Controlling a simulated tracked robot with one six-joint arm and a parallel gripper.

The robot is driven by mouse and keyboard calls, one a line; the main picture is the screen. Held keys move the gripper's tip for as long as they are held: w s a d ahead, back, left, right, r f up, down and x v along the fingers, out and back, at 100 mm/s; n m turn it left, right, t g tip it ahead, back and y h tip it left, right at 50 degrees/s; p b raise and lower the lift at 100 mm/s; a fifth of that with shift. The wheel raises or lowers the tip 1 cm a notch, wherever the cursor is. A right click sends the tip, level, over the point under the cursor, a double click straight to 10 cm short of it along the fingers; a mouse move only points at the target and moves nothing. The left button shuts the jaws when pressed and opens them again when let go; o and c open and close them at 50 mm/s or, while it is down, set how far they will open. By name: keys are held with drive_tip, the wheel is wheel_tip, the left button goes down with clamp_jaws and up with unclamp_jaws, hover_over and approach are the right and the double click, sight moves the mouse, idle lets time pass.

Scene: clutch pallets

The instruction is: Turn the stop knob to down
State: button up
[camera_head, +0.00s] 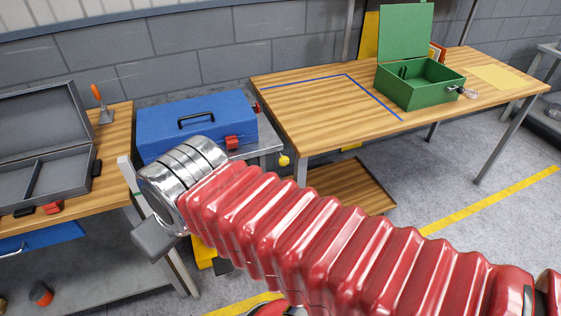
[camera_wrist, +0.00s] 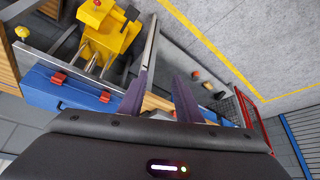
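A small red knob (camera_wrist: 97,3) sits on a yellow machine (camera_wrist: 108,35) at the top left of the wrist view; I cannot tell for certain that it is the stop knob, or which way it is turned. A round yellow knob (camera_wrist: 21,31) shows left of it, and a similar one by the table corner in the head view (camera_head: 284,160). My gripper (camera_wrist: 160,84) has its two dark fingers apart with nothing held between them. It is clear of the yellow machine. In the head view my red arm hides most of the machine and the fingers do not show clearly.
A closed blue toolbox (camera_head: 197,122) stands behind my wrist. An open grey case (camera_head: 45,150) lies on the left bench. An open green box (camera_head: 420,88) stands on the right wooden table (camera_head: 310,100). Grey floor (camera_head: 490,235) with yellow lines is clear at right.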

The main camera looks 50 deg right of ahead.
drive_tip(key=o, duration=0.3)
drive_tip(key=shift+w+d, duration=0.2)
drive_tip(key=shift+o, duration=0.8)
drive_tip(key=w+d+f+m+t+h, duration=0.1)
drive_tip(key=w+d+f+m+h, duration=0.1)
drive_tip(key=w+d, duration=0.9)
drive_tip(key=shift+d+f+m+t+h, duration=0.4)
drive_tip(key=shift+d+f+m, duration=0.1)
drive_tip(key=shift+d+f, duration=0.35)
drive_tip(key=w+d+f+m+t+h, duration=0.1)
drive_tip(key=w+d+f+m+t, duration=0.1)
drive_tip(key=d+f, duration=0.65)
drive_tip(key=w+d+f+m+t+h, duration=0.15)
drive_tip(key=d+f, duration=0.25)
drive_tip(key=d, duration=0.9)
drive_tip(key=s+d+f+m+t+h, duration=0.2)
drive_tip(key=s+d+f+m, duration=0.1)
drive_tip(key=s, duration=0.4)
drive_tip(key=s+d+f+m+t+h, duration=0.2)
drive_tip(key=s+d+f+m, duration=0.2)
drive_tip(key=s+f, duration=0.2)
drive_tip(key=shift+s+d+f, duration=0.4)
drive_tip(key=shift+s, duration=0.2)
